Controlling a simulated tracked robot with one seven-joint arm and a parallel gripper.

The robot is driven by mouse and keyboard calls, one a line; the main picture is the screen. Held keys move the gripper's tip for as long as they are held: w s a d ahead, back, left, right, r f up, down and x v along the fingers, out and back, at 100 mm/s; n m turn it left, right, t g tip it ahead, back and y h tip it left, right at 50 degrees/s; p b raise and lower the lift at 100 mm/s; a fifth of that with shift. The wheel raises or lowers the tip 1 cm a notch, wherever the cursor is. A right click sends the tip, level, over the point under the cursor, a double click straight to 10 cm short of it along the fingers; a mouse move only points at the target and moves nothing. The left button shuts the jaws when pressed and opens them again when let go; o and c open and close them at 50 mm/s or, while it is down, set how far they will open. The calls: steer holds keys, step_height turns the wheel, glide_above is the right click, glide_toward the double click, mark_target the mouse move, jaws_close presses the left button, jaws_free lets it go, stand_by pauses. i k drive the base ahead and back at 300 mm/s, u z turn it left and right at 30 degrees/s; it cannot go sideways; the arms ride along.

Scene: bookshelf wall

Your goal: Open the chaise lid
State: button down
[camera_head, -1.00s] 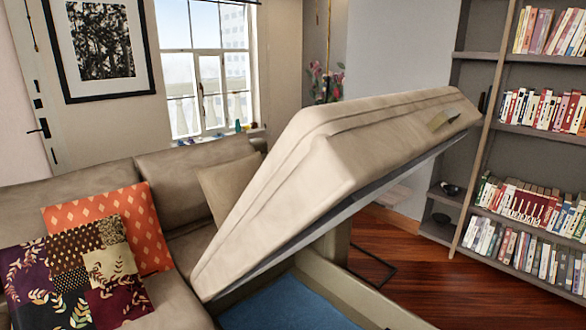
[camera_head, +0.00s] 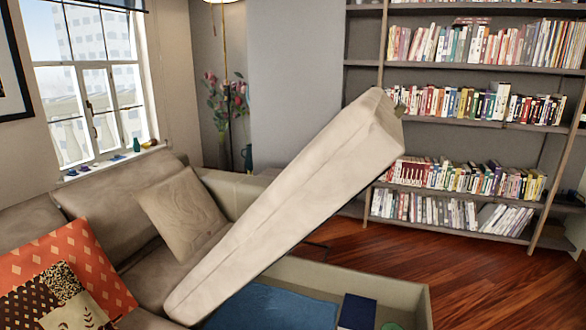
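The beige chaise lid (camera_head: 290,210) stands raised at a steep slant. Its low end rests by the sofa seat and its high end points up to the right, toward the bookshelf. Below it the chaise's storage box (camera_head: 410,296) is open, with a blue bottom (camera_head: 270,305) and a dark blue book-like item (camera_head: 357,312) inside. A small piece, perhaps the lid's tab, shows at its upper right end. My gripper is not in view.
A sofa with a beige cushion (camera_head: 183,212) and an orange patterned cushion (camera_head: 70,262) is at left. A full bookshelf (camera_head: 365,60) stands behind. Bare wooden floor (camera_head: 470,265) lies at right. A flower vase (camera_head: 247,157) stands at the back.

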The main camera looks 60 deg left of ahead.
mark_target(383, 144)
steer(key=u, duration=0.3)
steer(key=k, duration=0.15)
steer(key=u, duration=0.5)
steer(key=i, duration=0.15)
steer(key=u, duration=1.75)
steer(key=i, duration=0.9)
steer(key=z, duration=0.2)
steer(key=k, duration=0.7)
steer(key=u, duration=0.25)
steer(key=i, duration=0.55)
steer(key=z, duration=0.1)
